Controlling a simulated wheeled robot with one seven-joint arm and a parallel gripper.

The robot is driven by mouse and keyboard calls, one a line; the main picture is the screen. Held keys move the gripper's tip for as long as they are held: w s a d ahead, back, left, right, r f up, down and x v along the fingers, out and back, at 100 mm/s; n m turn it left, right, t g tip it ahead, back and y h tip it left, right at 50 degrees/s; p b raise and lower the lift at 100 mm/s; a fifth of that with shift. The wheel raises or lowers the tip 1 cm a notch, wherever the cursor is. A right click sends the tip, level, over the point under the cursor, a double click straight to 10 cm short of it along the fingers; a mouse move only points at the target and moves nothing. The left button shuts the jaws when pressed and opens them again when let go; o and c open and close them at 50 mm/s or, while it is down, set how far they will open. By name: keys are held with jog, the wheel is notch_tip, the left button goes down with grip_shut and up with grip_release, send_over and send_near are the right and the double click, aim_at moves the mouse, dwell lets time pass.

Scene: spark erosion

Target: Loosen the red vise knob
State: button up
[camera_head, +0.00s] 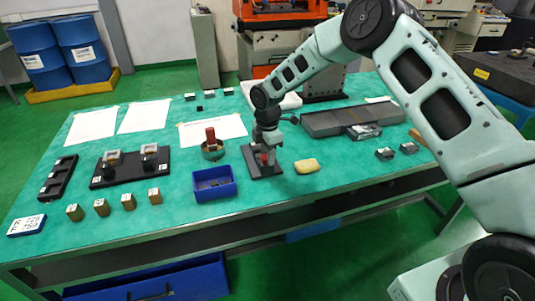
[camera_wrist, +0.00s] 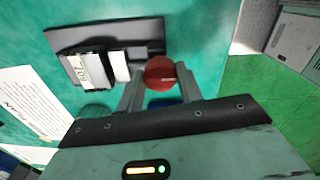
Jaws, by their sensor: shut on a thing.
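The red vise knob (camera_wrist: 160,72) sits between the two fingers of my gripper (camera_wrist: 160,88) in the wrist view. My gripper is shut on it. In the head view my gripper (camera_head: 266,150) reaches down over the vise, and a little of the red knob (camera_head: 265,158) shows beneath it. The vise stands on a dark base plate (camera_head: 262,173) on the green table. In the wrist view the base plate (camera_wrist: 100,36) carries a pale block with a printed label (camera_wrist: 100,68). The lower part of the knob is hidden by the fingers.
A blue bin (camera_head: 214,184) stands left of the vise, with a round container holding a red-handled item (camera_head: 212,148) behind it. A long grey plate (camera_head: 350,119) lies behind right.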

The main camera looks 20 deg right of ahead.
dwell(0.4)
jog(key=o, duration=1)
jog(key=shift+r, duration=0.1)
notch_tip(320, 180, up, 17)
jog(key=b, duration=0.2)
jog(key=shift+r+b, duration=0.15)
jog(key=shift+b, duration=0.15)
